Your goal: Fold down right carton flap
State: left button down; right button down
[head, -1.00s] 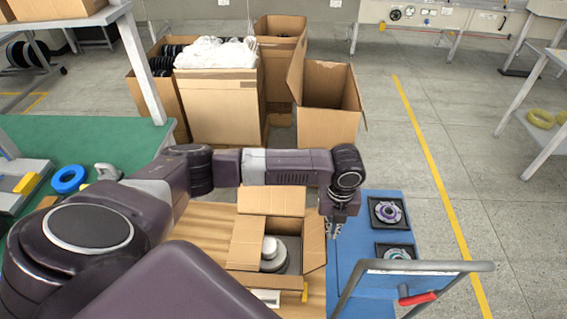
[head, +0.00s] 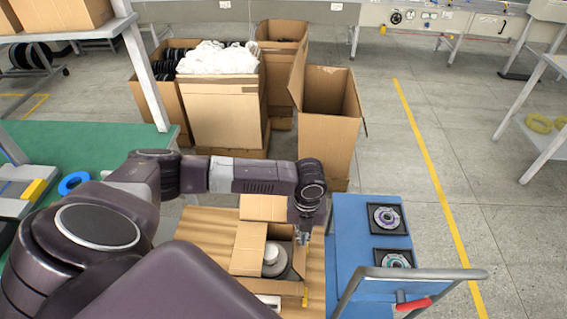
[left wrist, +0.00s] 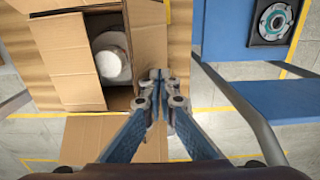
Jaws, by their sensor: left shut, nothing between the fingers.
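The open carton (head: 265,208) stands on a wooden surface, with a grey round hub motor (head: 270,256) inside. Its left flap (head: 248,250) lies partly over the opening; it also shows in the left wrist view (left wrist: 70,62). The right flap (left wrist: 148,45) appears as a narrow, raised strip along the opening's right side. My left gripper (head: 303,238) is at that right edge, its fingers shut and empty. In the left wrist view its fingertips (left wrist: 157,75) are at the right flap, seemingly against it; exact contact is unclear. My right gripper is not in view.
A blue cart (head: 350,235) stands right of the carton, holding two black trays with round parts (head: 387,219). Its grey handle (head: 460,273) curves in front. Larger cartons (head: 330,110) stand behind. A green table (head: 90,140) is at the left.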

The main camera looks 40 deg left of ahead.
pick_arm(q)
jog(key=shift+s+a+p, duration=0.35)
jog(key=shift+s+a, duration=0.15)
jog(key=shift+a, duration=0.25)
jog(key=shift+s+a+p, duration=0.4)
jog(key=shift+s+a, duration=0.15)
jog(key=shift+a, duration=0.25)
jog(key=shift+s+a+p, duration=0.35)
jog(key=shift+s+a, duration=0.15)
jog(key=shift+a, duration=0.25)
jog(key=shift+f, duration=0.2)
jog(key=shift+f+b, duration=1.55)
jog(key=shift+f, duration=1.05)
jog(key=shift+r, duration=0.1)
notch_tip(320, 180, up, 9)
jog(key=p, duration=0.9)
